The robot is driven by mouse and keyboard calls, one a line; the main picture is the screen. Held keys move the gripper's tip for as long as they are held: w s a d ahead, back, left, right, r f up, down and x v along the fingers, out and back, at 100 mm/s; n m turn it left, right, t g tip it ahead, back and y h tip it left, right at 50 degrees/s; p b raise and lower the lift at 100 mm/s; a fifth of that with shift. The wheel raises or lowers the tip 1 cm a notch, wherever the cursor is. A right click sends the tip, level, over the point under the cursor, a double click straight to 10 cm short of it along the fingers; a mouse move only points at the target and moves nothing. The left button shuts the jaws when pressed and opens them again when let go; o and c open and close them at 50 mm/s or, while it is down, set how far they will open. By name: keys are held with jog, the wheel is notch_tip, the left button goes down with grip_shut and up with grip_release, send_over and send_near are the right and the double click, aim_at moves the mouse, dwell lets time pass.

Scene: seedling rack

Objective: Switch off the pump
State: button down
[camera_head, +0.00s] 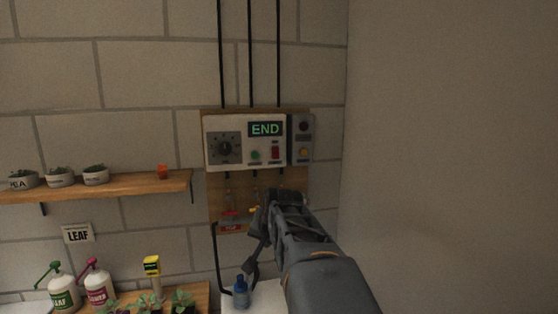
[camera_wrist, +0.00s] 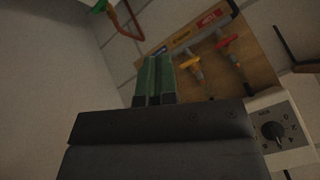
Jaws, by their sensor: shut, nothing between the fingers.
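A white control box (camera_head: 222,159) is mounted on a wooden board on the wall. It has a lit green "END" display (camera_head: 265,129), a black dial (camera_head: 225,148), a green button (camera_head: 255,155) and a red switch (camera_head: 275,152). The labels are too small to read, so I cannot tell which control is the pump's. The dial also shows at the lower right of the wrist view (camera_wrist: 272,131). My gripper (camera_head: 268,200) is shut and empty, below the box in front of the board's lower part. Its fingers (camera_wrist: 154,72) lie together in the wrist view, apart from the dial.
A grey side box (camera_head: 301,138) with a dark round part and an orange one adjoins the control box. Red (camera_wrist: 227,41) and yellow (camera_wrist: 189,62) valve handles sit on the board (camera_wrist: 258,65). A shelf (camera_head: 130,185) with pots is left; a bare wall (camera_head: 450,150) is right.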

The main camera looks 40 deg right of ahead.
aim_at(275, 156)
jog(key=w+d+r+m+t+h, duration=0.2)
jog(key=d+r+m, duration=0.3)
jog(key=r, duration=0.5)
jog(key=w+d+r+m+t+h, duration=0.1)
jog(key=d+r+m+t, duration=0.2)
jog(key=r, duration=0.7)
jog(key=shift+w+d+r+m+t+h+b, duration=0.35)
jog(key=shift+d+m, duration=0.75)
jog(key=shift+m, duration=1.3)
jog(key=shift+w, duration=0.1)
jog(key=p+x, duration=0.4)
jog(key=x, duration=0.8)
jog(key=shift+w+d+f, duration=0.1)
jog(key=shift+w+d, duration=0.05)
jog(key=shift+w, duration=0.05)
jog(key=shift+w+d+f+p, duration=0.25)
jog(key=shift+w+f+p, duration=0.15)
jog(key=shift+w, duration=0.15)
